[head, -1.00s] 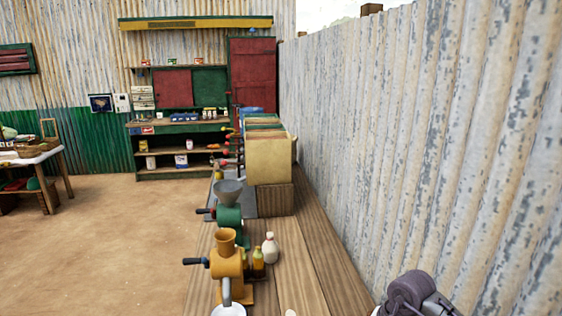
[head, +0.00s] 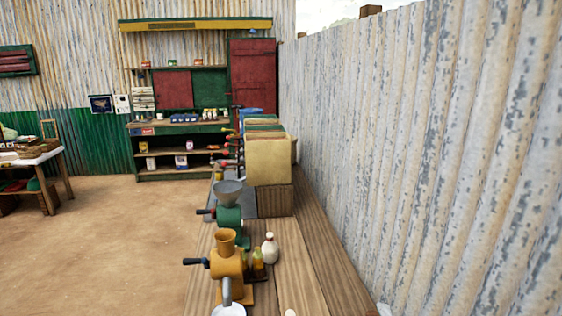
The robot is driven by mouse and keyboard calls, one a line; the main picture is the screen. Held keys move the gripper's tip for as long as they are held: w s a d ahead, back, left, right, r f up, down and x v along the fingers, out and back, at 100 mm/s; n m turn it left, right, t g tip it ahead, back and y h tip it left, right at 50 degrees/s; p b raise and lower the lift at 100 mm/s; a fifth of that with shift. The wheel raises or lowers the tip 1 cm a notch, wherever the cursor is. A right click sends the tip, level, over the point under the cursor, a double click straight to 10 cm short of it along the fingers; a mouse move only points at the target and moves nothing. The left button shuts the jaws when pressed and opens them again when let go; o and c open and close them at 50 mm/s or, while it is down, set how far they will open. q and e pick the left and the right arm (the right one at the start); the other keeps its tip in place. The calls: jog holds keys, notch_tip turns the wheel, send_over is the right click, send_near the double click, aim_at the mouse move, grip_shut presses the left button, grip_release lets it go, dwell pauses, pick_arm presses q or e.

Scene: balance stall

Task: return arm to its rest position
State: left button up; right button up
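Neither of my grippers shows in the head view now. At the bottom edge near the corrugated wall, only a small pale sliver (head: 384,310) shows, and I cannot tell what it is. The wooden counter (head: 325,270) runs away from me along the wall. An orange grinder (head: 227,264) with a dark crank handle stands on it, with a white bowl (head: 229,310) below its spout, cut by the bottom edge.
A green grinder (head: 229,217) stands behind the orange one. A white bottle (head: 270,248) and small amber bottles (head: 257,262) stand beside it. A box of files (head: 269,163) sits farther back. The corrugated wall (head: 430,150) closes the right side. The dirt floor (head: 100,240) at left is open.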

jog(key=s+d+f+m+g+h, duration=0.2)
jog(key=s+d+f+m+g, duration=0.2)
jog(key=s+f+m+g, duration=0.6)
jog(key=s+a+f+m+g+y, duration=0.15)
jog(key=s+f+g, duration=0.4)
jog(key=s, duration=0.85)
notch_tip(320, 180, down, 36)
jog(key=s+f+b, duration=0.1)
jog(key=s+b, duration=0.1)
jog(key=b, duration=0.6)
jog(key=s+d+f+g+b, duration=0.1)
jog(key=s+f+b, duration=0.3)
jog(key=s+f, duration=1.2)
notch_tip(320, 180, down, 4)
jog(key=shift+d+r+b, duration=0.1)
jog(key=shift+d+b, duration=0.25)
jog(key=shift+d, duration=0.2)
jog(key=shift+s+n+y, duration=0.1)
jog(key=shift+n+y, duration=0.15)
